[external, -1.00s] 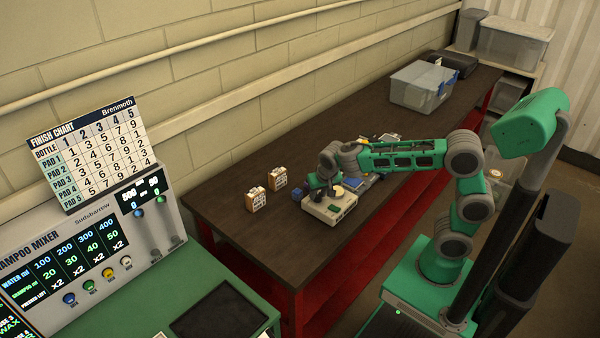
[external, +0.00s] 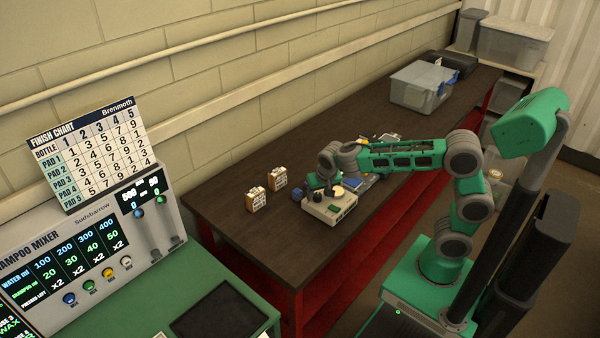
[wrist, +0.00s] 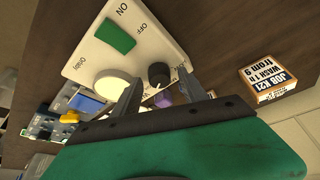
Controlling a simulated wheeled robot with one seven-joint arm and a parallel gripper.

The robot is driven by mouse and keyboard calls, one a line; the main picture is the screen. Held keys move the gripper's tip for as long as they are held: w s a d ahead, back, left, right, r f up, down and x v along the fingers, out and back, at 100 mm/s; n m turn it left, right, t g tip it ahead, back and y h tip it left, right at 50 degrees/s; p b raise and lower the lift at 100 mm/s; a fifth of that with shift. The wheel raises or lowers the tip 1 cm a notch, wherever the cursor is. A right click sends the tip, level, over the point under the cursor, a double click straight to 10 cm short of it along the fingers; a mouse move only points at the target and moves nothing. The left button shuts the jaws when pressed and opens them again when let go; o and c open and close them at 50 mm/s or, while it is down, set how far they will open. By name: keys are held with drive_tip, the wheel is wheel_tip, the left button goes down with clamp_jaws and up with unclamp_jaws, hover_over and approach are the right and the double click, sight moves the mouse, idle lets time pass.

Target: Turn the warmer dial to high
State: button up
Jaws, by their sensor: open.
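The warmer (external: 322,212) is a low cream box on the dark bench, with a green switch (wrist: 115,36) and a pale round disc (wrist: 112,85) on its top. A dark round knob (wrist: 159,74), which looks like the dial, stands near one edge of the top in the wrist view. My gripper (wrist: 158,78) is open, its two fingers on either side of this knob. I cannot tell whether the fingers touch it. The dial's setting is not readable.
Two small printed blocks (external: 256,199) stand left of the warmer; one shows in the wrist view (wrist: 270,82). A device with a blue screen (wrist: 90,103) and a yellow piece (wrist: 69,117) lie beyond the disc.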

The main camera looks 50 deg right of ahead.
drive_tip(key=v, duration=0.8)
drive_tip(key=shift+f, duration=0.1)
drive_tip(key=s+d, duration=0.1)
drive_tip(key=d, duration=0.1)
drive_tip(key=s+d+f+n, duration=0.1)
drive_tip(key=s+d, duration=0.1)
drive_tip(key=s+d+f+n, duration=0.1)
drive_tip(key=d, duration=0.2)
drive_tip(key=shift+s+f+y, duration=0.2)
drive_tip(key=shift+s+y, duration=0.1)
drive_tip(key=shift+s, duration=0.1)
drive_tip(key=s+d+f+n+y, duration=0.1)
drive_tip(key=s+d+f+n, duration=0.2)
drive_tip(key=s+f, duration=0.3)
drive_tip(key=s+n, duration=0.1)
drive_tip(key=s, duration=0.3)
drive_tip(key=shift+s+f+g+y, duration=0.25)
drive_tip(key=shift+f+g+y, duration=0.05)
drive_tip(key=shift+f, duration=0.05)
drive_tip(key=shift+d, duration=0.15)
idle(0.8)
